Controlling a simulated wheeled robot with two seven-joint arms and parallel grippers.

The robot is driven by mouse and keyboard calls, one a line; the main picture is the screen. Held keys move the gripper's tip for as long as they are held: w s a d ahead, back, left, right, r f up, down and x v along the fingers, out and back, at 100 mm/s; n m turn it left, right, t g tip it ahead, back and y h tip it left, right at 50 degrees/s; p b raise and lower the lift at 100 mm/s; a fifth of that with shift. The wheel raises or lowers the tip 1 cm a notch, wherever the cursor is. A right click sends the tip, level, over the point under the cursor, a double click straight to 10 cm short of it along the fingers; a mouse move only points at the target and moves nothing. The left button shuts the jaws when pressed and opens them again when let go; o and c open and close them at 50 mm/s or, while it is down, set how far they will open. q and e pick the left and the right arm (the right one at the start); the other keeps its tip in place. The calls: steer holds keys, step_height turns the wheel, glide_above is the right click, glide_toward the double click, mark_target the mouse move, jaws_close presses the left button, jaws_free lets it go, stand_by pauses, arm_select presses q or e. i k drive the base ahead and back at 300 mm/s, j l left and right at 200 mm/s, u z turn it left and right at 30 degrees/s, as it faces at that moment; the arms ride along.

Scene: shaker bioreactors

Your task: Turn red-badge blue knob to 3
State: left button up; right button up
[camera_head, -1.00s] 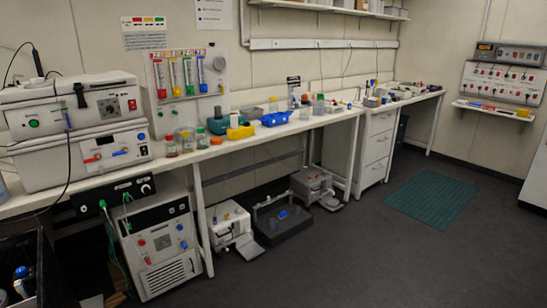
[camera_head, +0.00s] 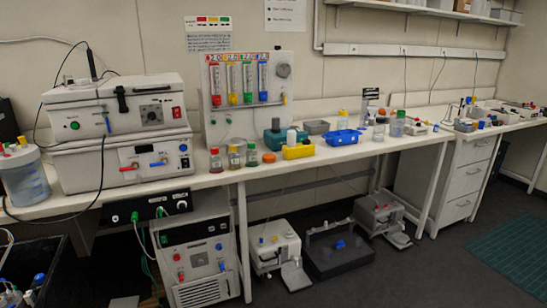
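No blue knob with a red badge can be made out for certain. A white floor unit (camera_head: 202,262) under the bench has a small blue knob (camera_head: 221,266) and red knobs on its front. The lower white benchtop unit (camera_head: 122,158) at left has red and blue parts on its front. A wall panel (camera_head: 222,122) behind the bench carries red, yellow, green and blue tubes with numbers above them. Knob settings are too small to read. Neither of my grippers is in view.
The white bench (camera_head: 330,155) holds red-, orange- and green-capped bottles, a yellow rack (camera_head: 298,152) and a blue tray (camera_head: 343,138). Devices stand on the floor beneath it. A dark bin (camera_head: 45,270) is at lower left. Floor at lower right (camera_head: 440,275) is clear.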

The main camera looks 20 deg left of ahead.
mark_target(39, 278)
steer(key=i+u, duration=0.2)
steer(key=u, duration=0.25)
steer(key=i+u, duration=0.15)
steer(key=u, duration=0.3)
steer(key=i+l+u, duration=0.15)
steer(key=u, duration=0.35)
steer(key=i+l+u, duration=0.15)
steer(key=u, duration=0.3)
steer(key=i+l+u, duration=0.2)
steer(key=u, duration=0.3)
steer(key=i+l+u, duration=0.25)
steer(key=u, duration=0.2)
steer(key=i+l+u, duration=0.15)
steer(key=l+u, duration=0.35)
steer(key=i+l+u, duration=0.1)
steer(key=l+u, duration=0.2)
steer(key=u, duration=0.15)
steer(key=l+u, duration=0.35)
steer(key=l, duration=0.4)
steer(key=l+u, duration=0.35)
steer(key=l, duration=0.4)
steer(key=i+j+z, duration=0.15)
steer(key=k+l, duration=0.05)
